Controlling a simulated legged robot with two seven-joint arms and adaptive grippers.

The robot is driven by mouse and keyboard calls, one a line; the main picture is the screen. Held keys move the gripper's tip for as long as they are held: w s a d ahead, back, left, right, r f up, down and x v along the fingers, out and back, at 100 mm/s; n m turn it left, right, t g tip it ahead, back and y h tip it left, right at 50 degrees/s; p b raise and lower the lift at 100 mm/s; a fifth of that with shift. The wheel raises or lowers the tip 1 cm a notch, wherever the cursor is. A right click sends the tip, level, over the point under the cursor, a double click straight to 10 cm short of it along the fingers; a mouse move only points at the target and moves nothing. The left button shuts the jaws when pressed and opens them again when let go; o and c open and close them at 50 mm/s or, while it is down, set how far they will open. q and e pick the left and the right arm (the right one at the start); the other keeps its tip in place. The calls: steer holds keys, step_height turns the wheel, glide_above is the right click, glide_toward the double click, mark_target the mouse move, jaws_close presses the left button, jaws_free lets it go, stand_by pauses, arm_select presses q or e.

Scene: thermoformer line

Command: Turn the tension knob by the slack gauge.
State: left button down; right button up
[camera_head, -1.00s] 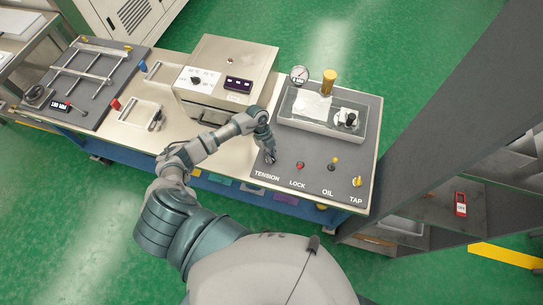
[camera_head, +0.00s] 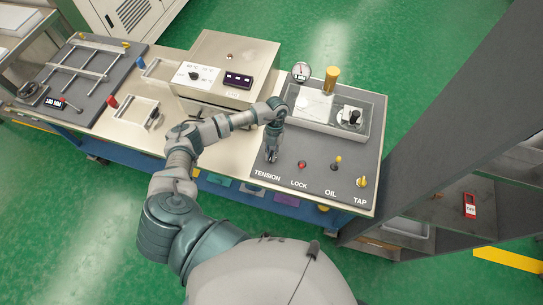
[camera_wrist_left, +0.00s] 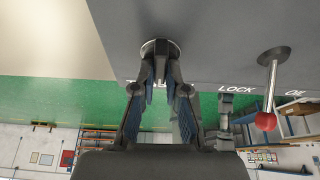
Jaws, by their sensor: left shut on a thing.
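The tension knob (camera_wrist_left: 160,47) is a small grey knob on a round base on the dark panel, above the partly covered TENSION label. My left gripper (camera_wrist_left: 160,72) is shut on it, with a fingertip on each side. In the head view my left gripper (camera_head: 271,155) points down at the panel just above the word TENSION and hides the knob there. The slack gauge (camera_head: 301,72), a round white dial, stands at the panel's back edge; its reading is too small to tell. My right gripper is not in view.
The red-tipped LOCK lever (camera_wrist_left: 265,118) stands just right of the knob. The OIL lever (camera_head: 338,161) and yellow TAP handle (camera_head: 362,182) are farther right. A clear-walled tray (camera_head: 318,108) lies behind. A grey box with a dial (camera_head: 220,75) stands to the left.

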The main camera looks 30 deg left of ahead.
arm_select(q)
steer(key=shift+w+a+r+m+y+b, duration=0.15)
steer(key=shift+m+y+b, duration=0.3)
steer(key=shift+m, duration=0.65)
steer(key=shift+w+d+f+m+y+b, duration=0.1)
steer(key=shift+m+y+b, duration=0.3)
steer(key=shift+m, duration=0.7)
steer(key=c, duration=1.4)
jaws_free()
steer(key=shift+c, duration=0.2)
steer(key=shift+o, duration=1.2)
